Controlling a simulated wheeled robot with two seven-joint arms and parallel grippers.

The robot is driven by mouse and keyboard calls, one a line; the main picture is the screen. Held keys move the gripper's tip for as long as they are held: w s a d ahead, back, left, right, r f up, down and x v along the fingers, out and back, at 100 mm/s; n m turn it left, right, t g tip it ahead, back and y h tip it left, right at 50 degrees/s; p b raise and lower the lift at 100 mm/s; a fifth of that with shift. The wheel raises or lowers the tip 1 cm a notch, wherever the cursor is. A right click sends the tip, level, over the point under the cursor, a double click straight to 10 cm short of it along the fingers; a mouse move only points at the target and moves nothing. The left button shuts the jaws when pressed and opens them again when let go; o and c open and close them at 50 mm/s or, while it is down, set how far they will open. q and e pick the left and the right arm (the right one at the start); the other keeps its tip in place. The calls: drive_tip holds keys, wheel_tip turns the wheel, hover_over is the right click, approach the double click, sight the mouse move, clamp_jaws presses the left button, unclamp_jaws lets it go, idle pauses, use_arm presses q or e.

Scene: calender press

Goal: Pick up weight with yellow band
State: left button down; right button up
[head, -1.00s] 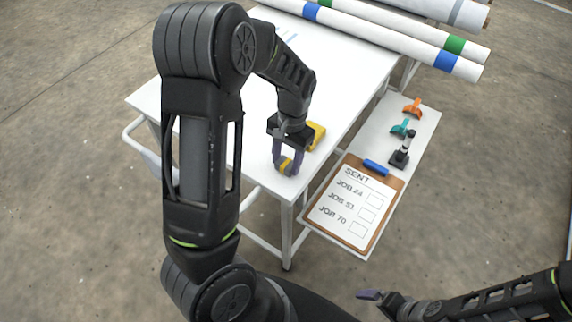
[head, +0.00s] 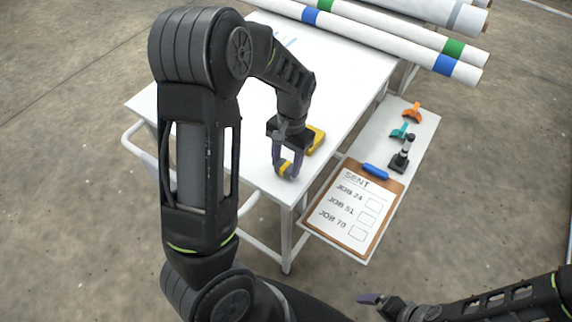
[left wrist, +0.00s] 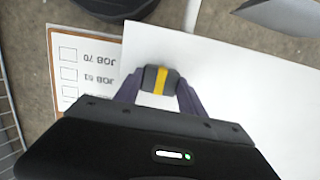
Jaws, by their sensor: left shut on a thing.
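The weight with yellow band (head: 287,169) is a small grey block with a yellow stripe, near the front corner of the white table (head: 262,180). My left gripper (head: 286,173) points down and is shut on it, one purple finger on each side. In the left wrist view the weight (left wrist: 160,79) sits between the two fingertips, its yellow stripe facing the camera. I cannot tell whether it touches the table. My right gripper (head: 381,302) is at the bottom, away from the table; its finger opening is unclear.
A yellow object (head: 316,138) lies just behind the left gripper. A side shelf holds a clipboard (head: 352,208), a black stamp-like tool (head: 401,157), a teal clip (head: 400,131) and an orange clip (head: 412,112). White rolls (head: 380,42) lie at the back.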

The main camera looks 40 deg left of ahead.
sight(286, 165)
use_arm(q)
wheel_tip(286, 165, up, 9)
drive_tip(key=shift+r, duration=0.2)
